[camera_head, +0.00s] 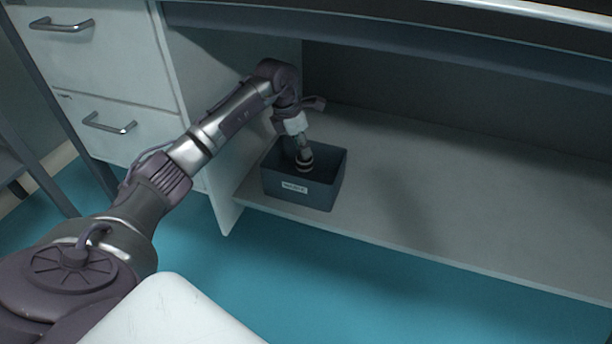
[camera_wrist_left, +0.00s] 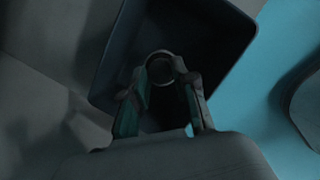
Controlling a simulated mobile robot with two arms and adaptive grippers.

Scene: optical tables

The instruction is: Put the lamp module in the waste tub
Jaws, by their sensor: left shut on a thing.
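The waste tub (camera_head: 318,192) is a dark grey open box with a white label on its front. It stands on the low shelf under the table. My left gripper (camera_head: 303,153) points down into the tub's opening. It is shut on the lamp module (camera_head: 304,164), a small dark cylinder with a pale ring, held at the mouth of the tub. In the left wrist view the lamp module (camera_wrist_left: 160,66) shows as a round end between the fingertips (camera_wrist_left: 163,80), with the tub's dark inside (camera_wrist_left: 195,35) around it. My right gripper is not in view.
The pale shelf (camera_head: 440,200) is bare to the right of the tub. A white drawer cabinet (camera_head: 100,75) with metal handles stands close on the left. The table edge (camera_head: 400,30) hangs above. The floor in front is blue.

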